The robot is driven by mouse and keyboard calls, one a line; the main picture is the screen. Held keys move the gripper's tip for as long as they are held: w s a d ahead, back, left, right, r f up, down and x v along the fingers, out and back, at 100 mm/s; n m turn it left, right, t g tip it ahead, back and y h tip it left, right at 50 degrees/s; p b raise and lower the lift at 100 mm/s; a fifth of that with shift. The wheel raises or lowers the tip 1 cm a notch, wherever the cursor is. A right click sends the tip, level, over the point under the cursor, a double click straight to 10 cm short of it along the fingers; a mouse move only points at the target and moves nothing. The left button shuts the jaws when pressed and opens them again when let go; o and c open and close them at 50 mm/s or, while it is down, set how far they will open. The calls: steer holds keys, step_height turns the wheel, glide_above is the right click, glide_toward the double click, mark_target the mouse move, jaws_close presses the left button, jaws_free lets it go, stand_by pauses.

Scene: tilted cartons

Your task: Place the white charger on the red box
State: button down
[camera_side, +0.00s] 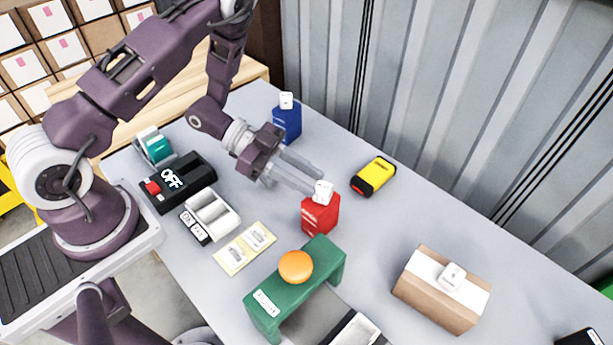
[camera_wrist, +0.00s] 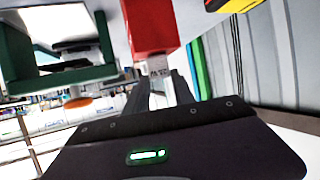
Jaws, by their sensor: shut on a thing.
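A white charger (camera_side: 323,188) is at the top of the red box (camera_side: 320,215) in the side view. My gripper (camera_side: 312,183) reaches in from the left and is shut on this charger. In the wrist view the charger (camera_wrist: 158,66) shows between the fingertips, right against the end of the red box (camera_wrist: 150,25). The charger looks upright and close to or touching the box top; I cannot tell whether its full weight rests there. The red box stands on the grey table.
A blue box (camera_side: 287,124) with another white charger (camera_side: 286,100) stands behind. A yellow case (camera_side: 374,177) lies right of the red box. A cardboard box (camera_side: 430,300) carries a white charger (camera_side: 452,277).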

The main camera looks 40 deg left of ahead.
steer(key=c, duration=1.1)
jaws_free()
steer(key=shift+f, duration=0.1)
steer(key=shift+o, duration=0.2)
